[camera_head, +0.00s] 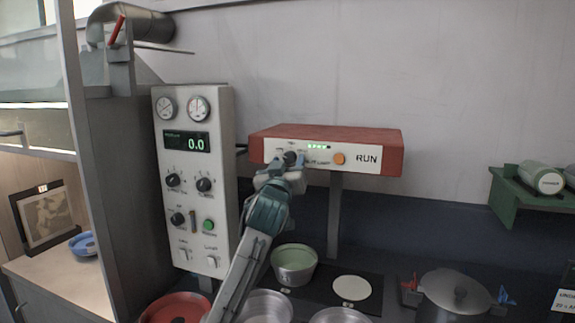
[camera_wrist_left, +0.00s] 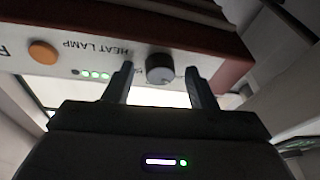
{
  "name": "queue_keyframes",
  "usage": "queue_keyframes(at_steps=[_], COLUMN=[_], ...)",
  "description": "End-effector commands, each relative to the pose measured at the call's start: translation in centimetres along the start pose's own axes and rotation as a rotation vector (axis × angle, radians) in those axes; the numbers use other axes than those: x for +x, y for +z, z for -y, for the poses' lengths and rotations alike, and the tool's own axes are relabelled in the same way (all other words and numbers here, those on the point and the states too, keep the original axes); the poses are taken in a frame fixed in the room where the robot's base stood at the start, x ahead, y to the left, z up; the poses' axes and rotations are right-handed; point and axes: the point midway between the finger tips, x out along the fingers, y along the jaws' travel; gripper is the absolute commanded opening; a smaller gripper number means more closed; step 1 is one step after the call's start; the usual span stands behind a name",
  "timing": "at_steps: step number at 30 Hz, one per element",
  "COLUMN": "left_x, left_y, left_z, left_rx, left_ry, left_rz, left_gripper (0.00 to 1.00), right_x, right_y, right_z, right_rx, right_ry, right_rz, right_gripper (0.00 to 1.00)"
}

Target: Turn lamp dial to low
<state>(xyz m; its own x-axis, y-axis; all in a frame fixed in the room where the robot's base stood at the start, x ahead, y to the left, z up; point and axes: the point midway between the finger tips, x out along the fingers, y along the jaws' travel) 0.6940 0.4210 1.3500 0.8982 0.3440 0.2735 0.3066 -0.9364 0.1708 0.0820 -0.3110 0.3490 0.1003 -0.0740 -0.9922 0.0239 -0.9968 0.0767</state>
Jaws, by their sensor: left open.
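The heat lamp (camera_head: 326,137) is a red-topped box with a white front panel on a grey post. Its dark dial (camera_head: 290,157) sits at the panel's left part. In the left wrist view the dial (camera_wrist_left: 159,68) shows upside down, with lit green lights and the words HEAT LAMP beside it. My left gripper (camera_head: 287,165) is at the dial; in the wrist view its two fingers (camera_wrist_left: 160,80) stand apart, one on each side of the dial, with gaps visible. The dial's setting marks are too small to read. My right gripper is not in view.
An orange RUN button (camera_head: 339,159) is right of the dial. A white control panel (camera_head: 194,225) with knobs and gauges stands left. Below are a green-lined pan (camera_head: 294,265), other metal pans and a lidded pot (camera_head: 455,292). A green shelf (camera_head: 505,200) is at right.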

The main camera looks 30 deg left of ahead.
Motion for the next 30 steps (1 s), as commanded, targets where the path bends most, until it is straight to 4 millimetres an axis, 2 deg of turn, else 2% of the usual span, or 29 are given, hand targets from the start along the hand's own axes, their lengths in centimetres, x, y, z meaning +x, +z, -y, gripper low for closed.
queue_keyframes(at_steps=[5, 12, 18, 23, 30], left_x=[-1.7, -6.6, -9.7, -10.7, -10.7], left_y=[0.3, 0.4, 0.2, 0.1, 0.1], left_z=[0.0, 0.0, 0.0, 0.0, 0.0], left_rx=[0.001, 0.001, -0.001, 0.000, 0.000], left_ry=[0.001, 0.002, 0.001, 0.001, 0.000], left_rz=[-0.002, -0.003, -0.002, -0.001, 0.000], left_gripper=[0.51, 0.51, 0.51, 0.51, 0.51], right_x=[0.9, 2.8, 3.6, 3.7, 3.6], right_y=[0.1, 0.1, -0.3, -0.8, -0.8], right_z=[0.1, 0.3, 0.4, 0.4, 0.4], right_rx=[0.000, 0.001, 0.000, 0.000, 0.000], right_ry=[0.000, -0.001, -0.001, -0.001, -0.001], right_rz=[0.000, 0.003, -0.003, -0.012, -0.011], right_gripper=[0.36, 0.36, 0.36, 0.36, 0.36])
